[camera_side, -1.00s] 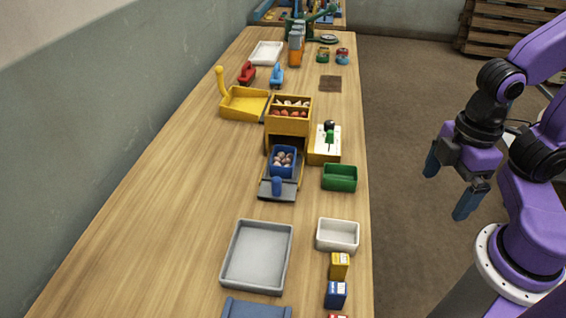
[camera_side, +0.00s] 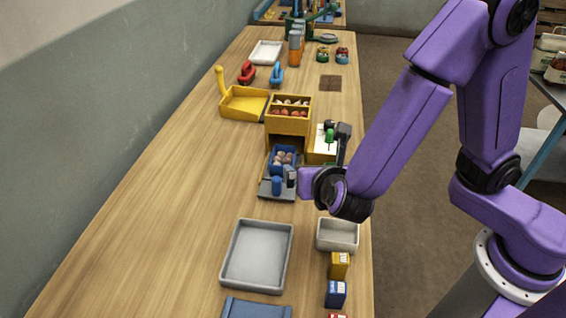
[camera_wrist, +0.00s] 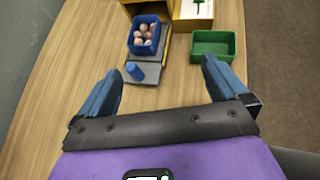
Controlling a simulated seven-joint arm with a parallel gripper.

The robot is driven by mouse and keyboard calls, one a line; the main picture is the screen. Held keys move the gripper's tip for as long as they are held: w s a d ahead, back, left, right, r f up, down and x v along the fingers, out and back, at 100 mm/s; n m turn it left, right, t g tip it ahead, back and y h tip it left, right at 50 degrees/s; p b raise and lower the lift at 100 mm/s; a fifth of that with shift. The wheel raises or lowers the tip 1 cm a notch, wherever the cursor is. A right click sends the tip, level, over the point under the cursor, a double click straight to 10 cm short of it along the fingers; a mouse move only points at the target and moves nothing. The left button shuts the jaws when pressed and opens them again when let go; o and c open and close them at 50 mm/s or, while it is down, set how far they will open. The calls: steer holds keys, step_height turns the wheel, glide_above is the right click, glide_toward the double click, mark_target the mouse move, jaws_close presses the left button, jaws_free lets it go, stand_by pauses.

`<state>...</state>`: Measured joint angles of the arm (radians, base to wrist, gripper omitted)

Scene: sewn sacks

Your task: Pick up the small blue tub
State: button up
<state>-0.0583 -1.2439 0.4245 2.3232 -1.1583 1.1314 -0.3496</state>
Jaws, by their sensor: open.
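The small blue tub (camera_side: 273,161) holds several pale and reddish round pieces. It sits upright in front of the yellow box, behind a grey plate with a blue knob (camera_side: 277,186). In the wrist view the tub (camera_wrist: 134,44) is upper left of centre, beyond my fingertips. My gripper (camera_side: 316,162) is open and empty over the table, to the right of the tub. In the wrist view my gripper (camera_wrist: 160,70) has its blue fingers wide apart. The knob (camera_wrist: 134,71) shows between them, nearer than the tub.
The yellow box (camera_side: 289,124) of red and white pieces stands just behind the tub. A green tray (camera_wrist: 230,47) lies to the tub's right, mostly hidden by my gripper in the side view. A grey tray (camera_side: 257,255) and white tray (camera_side: 338,238) lie nearer. Table left is clear.

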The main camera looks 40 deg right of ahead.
steer(key=a+n, duration=0.2)
glide_toward(283, 158)
steer(key=shift+w+d+f+t, duration=0.15)
steer(key=shift+w+d+t, duration=0.05)
steer(key=shift+w, duration=0.6)
steer(key=shift+w+d+f+t, duration=0.15)
steer(key=shift+w+d+t, duration=0.05)
steer(key=shift+w, duration=0.65)
steer(key=shift+y, duration=0.3)
steer(key=c, duration=1.3)
